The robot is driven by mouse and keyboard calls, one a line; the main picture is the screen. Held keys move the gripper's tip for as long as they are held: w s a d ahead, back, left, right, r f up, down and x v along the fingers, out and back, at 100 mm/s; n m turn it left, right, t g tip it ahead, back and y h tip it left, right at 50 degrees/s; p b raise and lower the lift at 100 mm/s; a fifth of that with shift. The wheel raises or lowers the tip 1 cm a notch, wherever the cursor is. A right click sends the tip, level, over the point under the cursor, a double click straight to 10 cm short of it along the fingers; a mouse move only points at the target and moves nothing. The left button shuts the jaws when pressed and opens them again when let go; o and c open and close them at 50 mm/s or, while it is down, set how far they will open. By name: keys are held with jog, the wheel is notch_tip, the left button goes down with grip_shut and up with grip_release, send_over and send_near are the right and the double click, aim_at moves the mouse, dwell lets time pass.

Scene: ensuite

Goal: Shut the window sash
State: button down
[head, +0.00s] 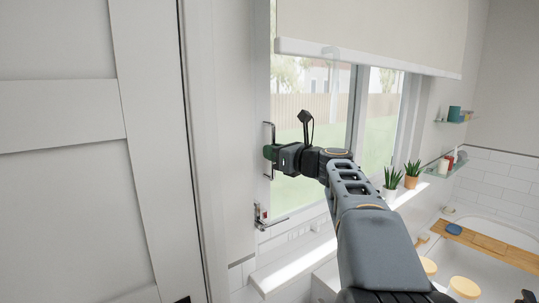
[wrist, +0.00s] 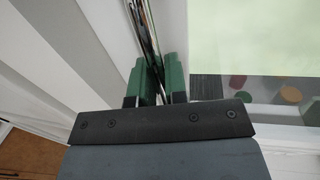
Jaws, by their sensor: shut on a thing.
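The window sash (head: 263,90) is a white frame with glass, below a partly lowered blind. A slim upright metal pull handle (head: 273,129) is on its left stile. My gripper (head: 268,153) is at this handle with its green fingertips on it, about halfway up. In the wrist view, the two green fingers (wrist: 160,82) are closed on either side of the shiny handle bar (wrist: 150,35). The fingers and my arm hide part of the handle and the glass. I cannot tell clearly how far the sash stands from its frame.
A lever latch (head: 270,222) with a red mark sits below the handle. Potted plants (head: 391,182) stand on the sill at right. The roller blind (head: 375,35) hangs above. A white panelled door (head: 70,150) is close on the left. A bathtub with a wooden tray (head: 490,245) is at lower right.

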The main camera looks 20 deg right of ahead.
jog(key=shift+a, duration=0.15)
jog(key=c, duration=1.2)
grip_release()
jog(key=shift+a, duration=0.15)
jog(key=shift+s, duration=0.1)
jog(key=b+v, duration=0.2)
jog(key=v, duration=1.1)
jog(key=shift+s+b, duration=0.35)
jog(key=shift+n, duration=0.3)
